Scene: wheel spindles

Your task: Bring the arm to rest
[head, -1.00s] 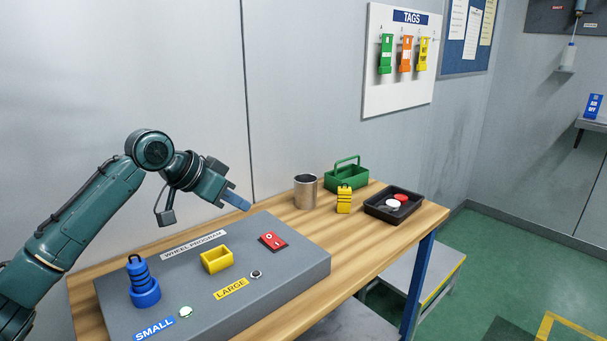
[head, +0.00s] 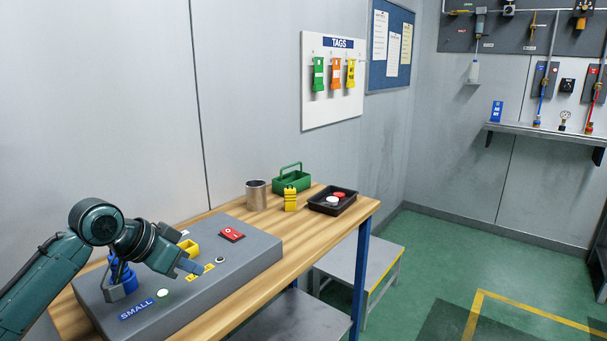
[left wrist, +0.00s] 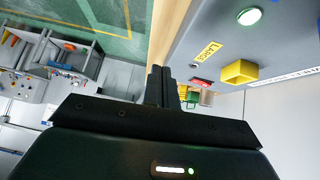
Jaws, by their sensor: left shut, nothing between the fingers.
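My left arm comes in from the left in the head view. My left gripper (head: 190,268) is shut and empty, held above the grey wheel program panel (head: 258,258) near its front edge. In the left wrist view the closed fingers (left wrist: 160,88) point forward with nothing between them. A blue spindle (head: 127,277) stands on the panel, partly hidden behind my gripper. A yellow block-shaped holder (head: 189,247) sits behind the gripper and also shows in the left wrist view (left wrist: 239,72). My right gripper is not in view.
A steel cup (head: 256,195), yellow spindle (head: 290,199), green carrier (head: 292,180) and black tray (head: 332,207) with red and white pieces stand at the wooden table's far end. A tag board (head: 332,110) hangs on the wall. The green floor to the right has clear room.

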